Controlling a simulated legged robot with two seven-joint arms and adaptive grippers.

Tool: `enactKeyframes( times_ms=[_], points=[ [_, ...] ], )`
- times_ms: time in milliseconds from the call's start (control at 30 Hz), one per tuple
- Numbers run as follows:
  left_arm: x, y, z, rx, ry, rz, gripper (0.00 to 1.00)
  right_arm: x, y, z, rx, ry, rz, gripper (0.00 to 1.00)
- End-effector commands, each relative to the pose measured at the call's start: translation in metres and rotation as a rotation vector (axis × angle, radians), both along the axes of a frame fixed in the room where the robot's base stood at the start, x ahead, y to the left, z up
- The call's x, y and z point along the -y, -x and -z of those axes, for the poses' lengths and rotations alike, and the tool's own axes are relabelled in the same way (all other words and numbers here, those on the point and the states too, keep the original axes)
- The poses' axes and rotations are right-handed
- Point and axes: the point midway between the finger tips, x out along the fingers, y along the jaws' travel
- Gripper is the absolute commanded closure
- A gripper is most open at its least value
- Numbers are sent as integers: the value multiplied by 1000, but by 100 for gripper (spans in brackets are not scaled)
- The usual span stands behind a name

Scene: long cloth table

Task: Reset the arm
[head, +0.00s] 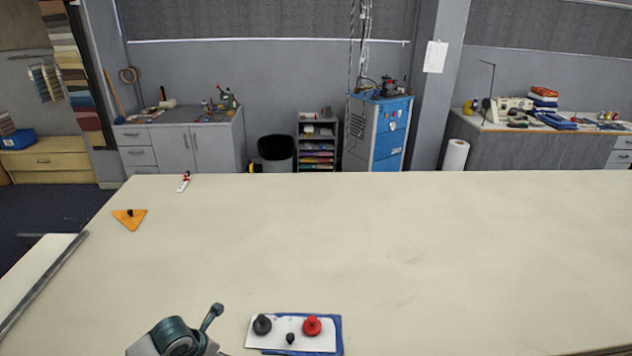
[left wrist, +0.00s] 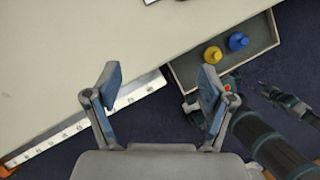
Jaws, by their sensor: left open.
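My left gripper (left wrist: 160,82) shows in the left wrist view with its two blue-padded fingers spread wide and nothing between them. It is above the table edge, where a metal ruler-like strip (left wrist: 140,92) runs along the border and dark floor shows beyond. In the head view, a teal and grey part of my left arm shows at the bottom, left of the white board; the fingers cannot be made out there.
An orange triangle (head: 124,221) and a small white item (head: 183,184) lie at left. A tray (left wrist: 262,55) holds yellow and blue items. The table middle is clear.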

Motion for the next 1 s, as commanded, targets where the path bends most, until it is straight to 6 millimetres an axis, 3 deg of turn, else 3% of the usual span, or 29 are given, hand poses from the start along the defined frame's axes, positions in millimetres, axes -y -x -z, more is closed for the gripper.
enactKeyframes(
  times_ms=[367, 567, 700, 767, 867, 1000],
  points=[
    [39, 29, 50, -107, 188, -335, 18, 24, -2, -1, 3, 28, 2, 54],
    [74, 60, 83, -225, 378, -710, 18, 18, 2, 0, -3, 22, 2, 54],
    [104, 97, 108, -365, 586, -1181, 18, 1, 4, 0, -7, 1, 3, 54],
    [109, 115, 118, -430, 678, -1430, 18, -5, 4, 0, -6, -6, 1, 54],
    [109, 142, 131, -512, 811, -1825, 18, -8, 4, 0, -6, -9, 0, 54],
    [94, 175, 147, -564, 937, -2275, 18, 2, 4, 0, -6, 2, -2, 54]
  ],
)
